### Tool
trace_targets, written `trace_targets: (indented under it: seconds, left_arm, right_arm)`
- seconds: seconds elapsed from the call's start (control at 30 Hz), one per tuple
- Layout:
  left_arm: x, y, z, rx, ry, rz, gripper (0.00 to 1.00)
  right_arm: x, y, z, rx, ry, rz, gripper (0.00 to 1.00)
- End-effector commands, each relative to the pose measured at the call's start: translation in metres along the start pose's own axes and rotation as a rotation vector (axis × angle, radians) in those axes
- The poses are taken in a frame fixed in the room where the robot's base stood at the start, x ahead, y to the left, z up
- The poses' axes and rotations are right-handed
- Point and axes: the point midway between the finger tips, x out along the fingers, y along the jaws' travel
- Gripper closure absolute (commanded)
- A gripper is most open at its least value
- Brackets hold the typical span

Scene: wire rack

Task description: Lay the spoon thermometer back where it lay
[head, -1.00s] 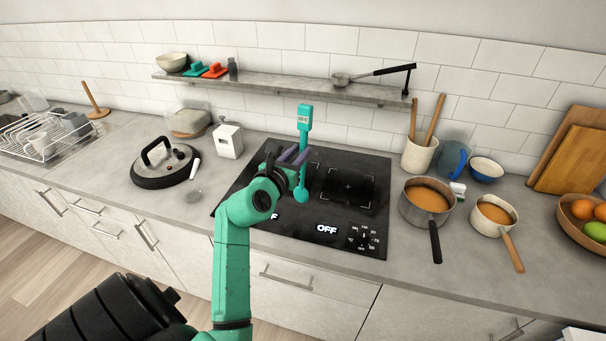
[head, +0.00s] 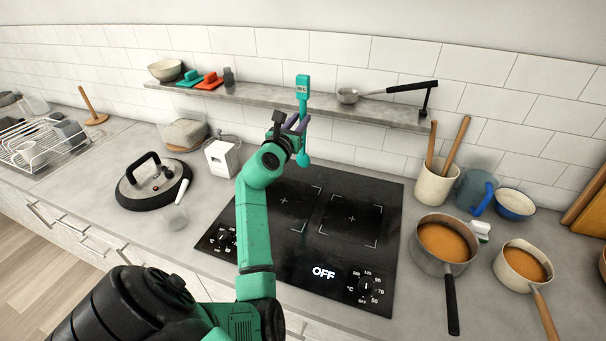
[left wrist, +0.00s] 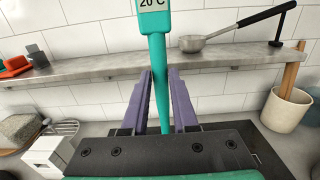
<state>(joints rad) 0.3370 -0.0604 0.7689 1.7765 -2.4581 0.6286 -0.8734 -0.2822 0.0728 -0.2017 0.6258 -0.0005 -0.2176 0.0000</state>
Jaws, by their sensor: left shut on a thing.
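The teal spoon thermometer (head: 302,87) is held upright, with its display end up and its round spoon end down. In the left wrist view its display (left wrist: 153,5) reads 20 °C. My left gripper (head: 297,124) is shut on its stem, and the purple fingers (left wrist: 160,100) stand on either side of it. The gripper is in front of the wall shelf (head: 320,110), with the display end at about shelf height in the picture. The spoon end hangs over the back of the black hob (head: 310,225). My right gripper is not in view.
On the shelf are a bowl (head: 165,70), teal and red items (head: 207,81), a dark shaker (head: 229,77) and a ladle (head: 348,96). The shelf's middle is bare. Two pans of orange soup (head: 443,241) and a utensil crock (head: 436,183) stand right of the hob, a lid (head: 155,185) left.

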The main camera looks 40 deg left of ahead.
Motion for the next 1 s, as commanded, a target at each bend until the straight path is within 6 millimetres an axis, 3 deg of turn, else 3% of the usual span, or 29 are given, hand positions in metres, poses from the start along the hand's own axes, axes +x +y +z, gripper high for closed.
trace_targets:
  seconds: [0.03, 0.1, 0.23, 0.33, 0.53, 0.97, 1.0]
  left_arm:
    - [0.0, 0.0, -0.023, -0.002, 0.007, -0.001, 1.0]
    - [-0.001, 0.0, -0.048, -0.002, 0.007, 0.0, 1.0]
    - [-0.001, 0.0, -0.09, 0.0, 0.004, -0.001, 1.0]
    - [-0.001, 0.0, -0.105, 0.0, 0.001, 0.0, 1.0]
    - [-0.002, 0.0, -0.144, -0.001, 0.001, 0.001, 1.0]
    - [-0.002, 0.0, -0.151, 0.001, -0.001, 0.0, 1.0]
    - [-0.002, 0.0, -0.15, 0.001, -0.001, 0.0, 0.62]
  right_arm:
    - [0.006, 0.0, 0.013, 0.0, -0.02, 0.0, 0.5]
    - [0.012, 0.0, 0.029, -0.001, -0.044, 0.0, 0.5]
    - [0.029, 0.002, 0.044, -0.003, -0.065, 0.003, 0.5]
    - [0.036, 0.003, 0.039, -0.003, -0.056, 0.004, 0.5]
    - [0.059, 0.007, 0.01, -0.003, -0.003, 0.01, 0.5]
    - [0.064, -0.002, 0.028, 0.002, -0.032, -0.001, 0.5]
    - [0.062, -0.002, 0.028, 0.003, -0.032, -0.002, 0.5]
